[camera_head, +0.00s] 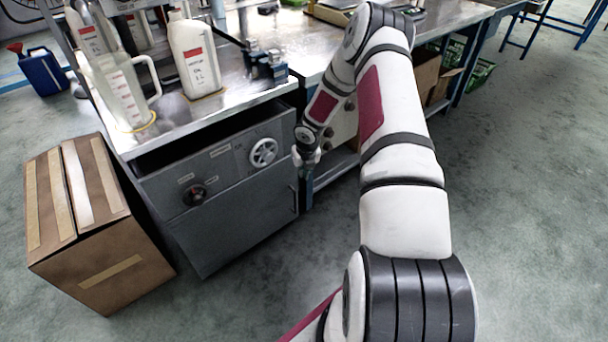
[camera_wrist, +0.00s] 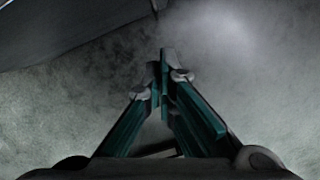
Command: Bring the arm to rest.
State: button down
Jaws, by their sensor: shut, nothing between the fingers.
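My arm reaches forward from the lower right in the head view, bends high above the bench and hangs down. My gripper (camera_head: 305,172) points down in front of the bench, just right of the grey cabinet (camera_head: 240,213). It is small there and partly dark against the bench's lower part. In the wrist view my gripper (camera_wrist: 163,75) is shut, its two teal fingers meeting at the tips with nothing between them. Below the fingertips is bare grey floor.
A cardboard box (camera_head: 128,280) stands on the floor left of the cabinet. The metal bench top (camera_head: 240,95) holds a measuring jug (camera_head: 122,98), a white oil bottle (camera_head: 196,60) and a dark vise-like device (camera_head: 264,66). The floor at right (camera_head: 530,170) is clear.

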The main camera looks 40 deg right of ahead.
jog(key=p+v, duration=0.1)
jog(key=v, duration=0.6)
jog(key=shift+s+d+r+p, duration=0.15)
jog(key=shift+d+p, duration=0.2)
jog(key=s+a+r+m+g+h, duration=0.1)
jog(key=s+a+r+m, duration=0.3)
jog(key=r, duration=0.6)
jog(key=s+a+r+m+h, duration=0.1)
jog(key=s+a+r+m, duration=0.2)
jog(key=r+m, duration=0.5)
jog(key=s+a+r+m+g+h, duration=0.1)
jog(key=s+a+r+m, duration=0.2)
jog(key=r, duration=0.9)
jog(key=s+a+r+m+y, duration=0.1)
jog(key=s+a+r+m, duration=0.2)
jog(key=s+a+m, duration=0.45)
jog(key=s+a+r+m+y, duration=0.25)
jog(key=s+a+m, duration=0.2)
jog(key=s, duration=0.65)
jog(key=s+a+r+m+y, duration=0.1)
jog(key=s+a+r+m, duration=0.35)
jog(key=s+a, duration=0.35)
notch_tip(320, 180, up, 15)
jog(key=d+t+p, duration=0.1)
jog(key=t+p, duration=0.2)
jog(key=p, duration=1.1)
jog(key=shift+s+d+t+p, duration=0.25)
jog(key=shift+s+t+p, duration=0.05)
jog(key=shift+s, duration=0.1)
jog(key=shift+h, duration=0.25)
